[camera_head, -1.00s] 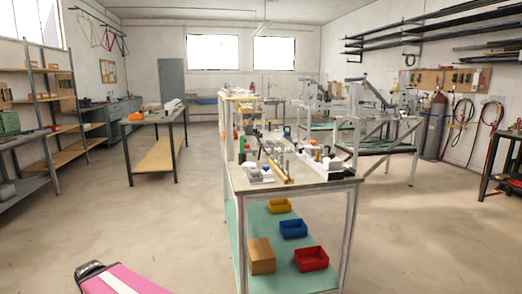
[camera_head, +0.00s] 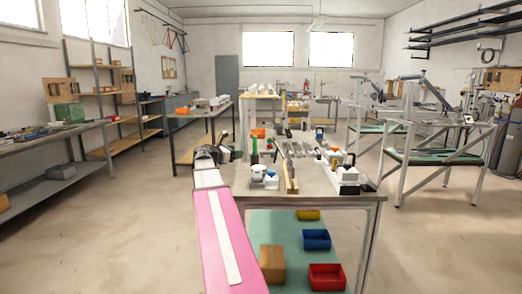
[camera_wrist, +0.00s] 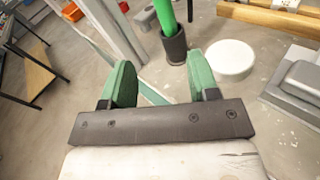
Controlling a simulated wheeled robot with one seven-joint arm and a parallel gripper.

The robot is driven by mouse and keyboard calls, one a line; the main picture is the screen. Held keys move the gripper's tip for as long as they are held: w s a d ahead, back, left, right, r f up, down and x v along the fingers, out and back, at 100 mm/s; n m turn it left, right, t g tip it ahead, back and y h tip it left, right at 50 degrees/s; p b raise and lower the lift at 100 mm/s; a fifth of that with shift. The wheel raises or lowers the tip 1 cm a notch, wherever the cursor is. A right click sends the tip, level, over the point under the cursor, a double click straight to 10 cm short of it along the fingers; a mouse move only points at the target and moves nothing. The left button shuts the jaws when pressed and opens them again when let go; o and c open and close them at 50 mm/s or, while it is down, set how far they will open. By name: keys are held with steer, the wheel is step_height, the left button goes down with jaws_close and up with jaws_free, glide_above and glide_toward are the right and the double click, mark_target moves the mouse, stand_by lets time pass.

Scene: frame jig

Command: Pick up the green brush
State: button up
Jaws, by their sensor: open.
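The green brush shows in the head view (camera_head: 255,146) as a thin green upright shape near the left edge of the workbench top (camera_head: 330,196). In the wrist view the brush (camera_wrist: 167,17) is a green shaft standing in or ending in a dark cylinder at the bottom; I cannot tell which. Its top is cut off by the frame. My gripper (camera_wrist: 162,84) has two green-padded fingers spread wide with nothing between them. The brush is beyond the fingertips, roughly in line with the gap. In the head view my gripper is small beside the bench's left edge.
A white round piece (camera_wrist: 230,60) is right of the brush. A grey block (camera_wrist: 296,80) and a wooden bar (camera_wrist: 270,17) are farther right. Several other items crowd the bench. Red (camera_head: 326,277) and blue (camera_head: 316,239) bins sit on the lower shelf. Floor left of the bench is open.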

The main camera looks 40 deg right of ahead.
steer(key=d+r+n+h, duration=0.1)
steer(key=d+r, duration=0.3)
glide_above(255, 151)
steer(key=w+d, duration=0.1)
steer(key=d, duration=0.2)
steer(key=shift+w+a, duration=0.1)
steer(key=shift+a, duration=0.15)
jaws_close()
